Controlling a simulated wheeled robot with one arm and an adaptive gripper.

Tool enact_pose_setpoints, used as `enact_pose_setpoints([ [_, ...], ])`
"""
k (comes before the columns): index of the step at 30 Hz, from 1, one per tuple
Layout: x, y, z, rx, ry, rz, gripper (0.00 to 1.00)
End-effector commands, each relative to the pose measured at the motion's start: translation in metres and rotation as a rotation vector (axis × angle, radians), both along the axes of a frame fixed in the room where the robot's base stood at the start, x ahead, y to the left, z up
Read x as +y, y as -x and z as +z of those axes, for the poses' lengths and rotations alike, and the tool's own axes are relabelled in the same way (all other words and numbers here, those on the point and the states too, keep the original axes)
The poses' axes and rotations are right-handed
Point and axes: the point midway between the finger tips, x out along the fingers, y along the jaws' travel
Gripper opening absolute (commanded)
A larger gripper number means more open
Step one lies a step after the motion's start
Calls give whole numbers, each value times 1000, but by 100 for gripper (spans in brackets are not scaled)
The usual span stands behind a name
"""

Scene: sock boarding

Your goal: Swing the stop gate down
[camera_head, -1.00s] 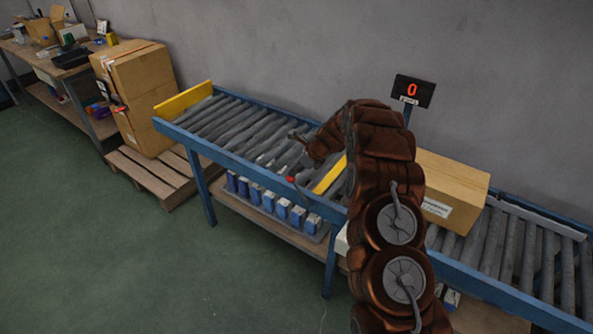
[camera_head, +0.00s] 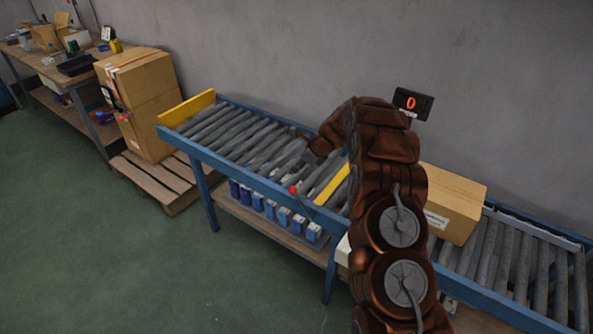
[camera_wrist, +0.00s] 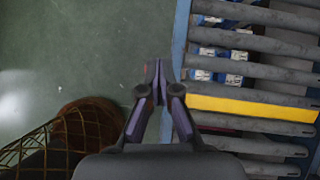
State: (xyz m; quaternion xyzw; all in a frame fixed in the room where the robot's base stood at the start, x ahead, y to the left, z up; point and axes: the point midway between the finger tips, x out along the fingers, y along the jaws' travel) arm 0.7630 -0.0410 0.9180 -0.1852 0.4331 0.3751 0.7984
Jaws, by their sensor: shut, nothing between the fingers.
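The stop gate is a yellow bar (camera_head: 331,186) lying crosswise over the conveyor, parallel to the rollers; it also shows in the wrist view (camera_wrist: 250,108). I cannot tell for sure whether it stands up or lies low. A red knob (camera_head: 292,189) sits on the conveyor's near side, left of the bar. My gripper (camera_wrist: 157,68) is shut and empty in the wrist view, over the floor just outside the blue conveyor edge. It is left of the yellow bar there and apart from it. In the head view my arm hides part of the conveyor and the fingers are hard to make out.
A cardboard box (camera_head: 453,203) sits on the rollers to the right of my arm. A display (camera_head: 411,103) reading 0 stands behind. A yellow end plate (camera_head: 187,108) closes the conveyor's left end. Blue cartons (camera_head: 270,208) stand on the shelf below. The floor in front is clear.

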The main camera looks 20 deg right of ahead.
Motion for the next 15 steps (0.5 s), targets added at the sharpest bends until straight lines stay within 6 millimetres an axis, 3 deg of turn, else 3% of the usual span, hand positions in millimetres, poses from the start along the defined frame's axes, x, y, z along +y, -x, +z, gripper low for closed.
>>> enact_pose_setpoints([
  [1, -1, -1, 12, -1, 1, -1, 0],
  [6, -2, -1, 29, 0, -2, 0, 0],
  [15, -2, -1, 33, 2, -2, 1, 0],
])
